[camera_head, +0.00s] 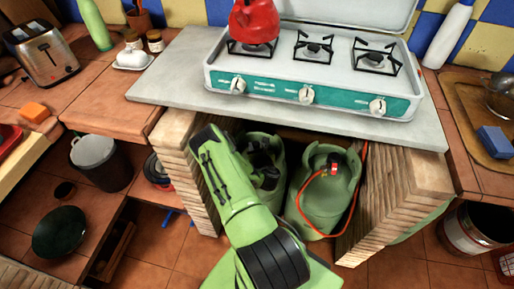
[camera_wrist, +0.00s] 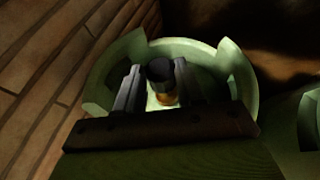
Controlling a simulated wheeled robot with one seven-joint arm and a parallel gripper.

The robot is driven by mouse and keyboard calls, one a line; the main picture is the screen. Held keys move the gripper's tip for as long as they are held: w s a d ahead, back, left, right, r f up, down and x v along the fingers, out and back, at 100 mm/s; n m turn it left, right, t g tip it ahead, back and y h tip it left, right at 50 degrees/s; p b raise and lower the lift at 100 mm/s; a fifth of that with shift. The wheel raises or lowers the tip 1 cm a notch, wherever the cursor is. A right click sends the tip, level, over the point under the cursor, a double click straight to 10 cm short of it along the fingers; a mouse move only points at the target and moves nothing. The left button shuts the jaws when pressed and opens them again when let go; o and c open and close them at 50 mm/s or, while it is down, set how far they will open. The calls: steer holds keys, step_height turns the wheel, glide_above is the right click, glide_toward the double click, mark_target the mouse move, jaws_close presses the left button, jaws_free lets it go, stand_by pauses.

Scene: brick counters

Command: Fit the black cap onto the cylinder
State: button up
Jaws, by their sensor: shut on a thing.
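The black cap (camera_wrist: 159,70) is between the two fingers of my gripper (camera_wrist: 158,76) in the wrist view, and the gripper is shut on it. Directly below the cap in that view is a brass valve (camera_wrist: 163,98) inside the collar of a green gas cylinder (camera_wrist: 205,50). Whether the cap touches or sits on the valve cannot be told. In the head view, my gripper (camera_head: 262,158) reaches under the counter into the left green cylinder's collar (camera_head: 277,172). My arm hides part of this cylinder, and the cap cannot be made out there.
A second green cylinder (camera_head: 318,208) with a red hose (camera_head: 343,222) stands to the right. Brick-like side walls (camera_head: 186,170) and (camera_head: 398,195) flank the opening. The grey counter slab (camera_head: 180,85) lies overhead, carrying a stove (camera_head: 330,85) and red kettle (camera_head: 254,22).

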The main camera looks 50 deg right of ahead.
steer(key=shift+f+b, duration=0.95)
steer(key=shift+f, duration=0.2)
stand_by(1.7)
steer(key=o, duration=1.1)
steer(key=p+v, duration=0.3)
steer(key=v, duration=1.2)
steer(key=shift+s+a+r+p, duration=0.15)
steer(key=shift+s+a+p, duration=0.05)
steer(key=shift+a+p, duration=0.15)
